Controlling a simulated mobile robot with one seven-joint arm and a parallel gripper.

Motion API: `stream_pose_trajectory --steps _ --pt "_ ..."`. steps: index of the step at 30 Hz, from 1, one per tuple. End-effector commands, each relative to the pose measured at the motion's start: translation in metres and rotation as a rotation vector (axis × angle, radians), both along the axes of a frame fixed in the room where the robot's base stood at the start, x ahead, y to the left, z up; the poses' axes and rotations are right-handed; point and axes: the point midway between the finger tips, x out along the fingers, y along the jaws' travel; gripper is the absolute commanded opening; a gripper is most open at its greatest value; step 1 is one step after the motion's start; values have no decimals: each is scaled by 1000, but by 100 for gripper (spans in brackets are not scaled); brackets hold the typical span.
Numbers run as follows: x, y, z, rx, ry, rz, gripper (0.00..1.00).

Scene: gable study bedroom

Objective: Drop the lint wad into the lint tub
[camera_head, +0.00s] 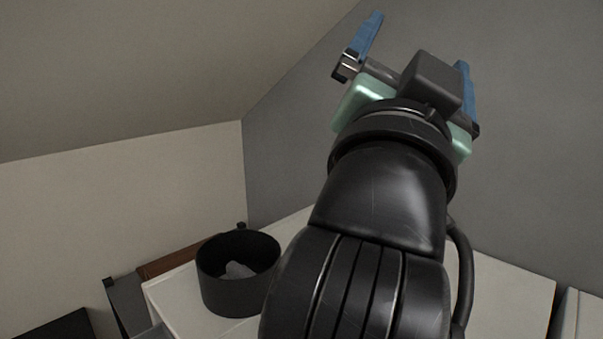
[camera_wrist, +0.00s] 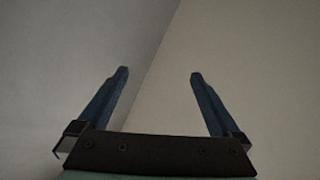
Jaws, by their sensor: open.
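A round black tub (camera_head: 241,293), which looks like the lint tub, stands upright on a white surface at the lower left of the head view. A grey lump (camera_head: 238,270), likely the lint wad, lies inside it. My gripper (camera_head: 418,42) is raised high to the right of the tub, well apart from it, with its blue fingers spread. In the wrist view the gripper (camera_wrist: 157,76) is open, with nothing between the fingers. The tub and lump are not in the wrist view.
The white top (camera_head: 510,285) extends behind my arm, which hides its middle. Grey wall (camera_head: 530,120) and a sloping ceiling (camera_head: 150,70) are behind and above. A brown wooden piece (camera_head: 172,261) is behind the tub at left.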

Motion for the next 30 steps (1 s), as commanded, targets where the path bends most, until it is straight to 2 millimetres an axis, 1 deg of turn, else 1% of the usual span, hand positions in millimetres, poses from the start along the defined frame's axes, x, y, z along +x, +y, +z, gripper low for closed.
stream_pose_trajectory --steps 1,3,4,6,9,13,30 --pt "-19 21 5 -132 -46 16 100" --pt "-44 50 12 -275 -110 41 100" --pt "-53 61 14 -323 -136 50 100" --pt "-73 81 17 -407 -187 67 100" --pt "-90 96 19 -471 -233 79 100" --pt "-97 102 20 -494 -252 83 100" --pt "-95 101 20 -491 -249 83 100"
